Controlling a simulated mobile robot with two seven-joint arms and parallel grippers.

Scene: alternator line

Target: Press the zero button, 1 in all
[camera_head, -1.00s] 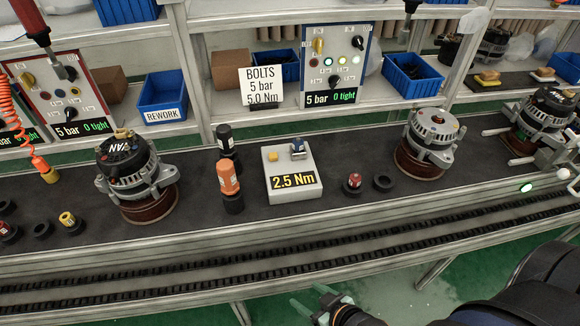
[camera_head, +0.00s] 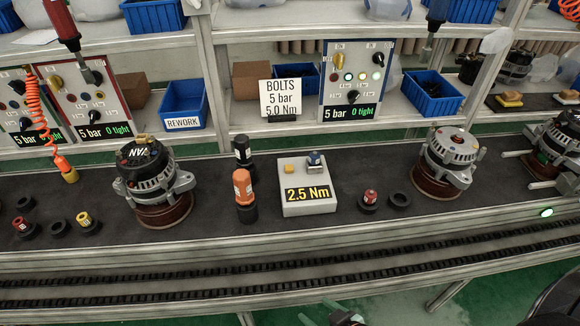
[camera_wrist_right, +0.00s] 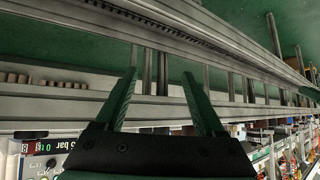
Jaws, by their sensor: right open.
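A light grey box (camera_head: 307,195) with a "2.5 Nm" display stands on the dark bench mat. A small yellow button (camera_head: 289,169) sits on its top at the left, and a blue-topped fitting (camera_head: 314,160) sits to its right. No "zero" label is readable on the button. My right gripper (camera_head: 316,314) shows only partly at the bottom edge of the head view, in front of the bench and well apart from the box. In the right wrist view its two green fingers (camera_wrist_right: 160,98) are spread, with nothing between them. My left gripper is not in view.
Alternators stand at left (camera_head: 150,180) and right (camera_head: 447,160). A red-capped small part (camera_head: 370,197) sits right of the box. The bench's front rail (camera_head: 300,240) lies before it.

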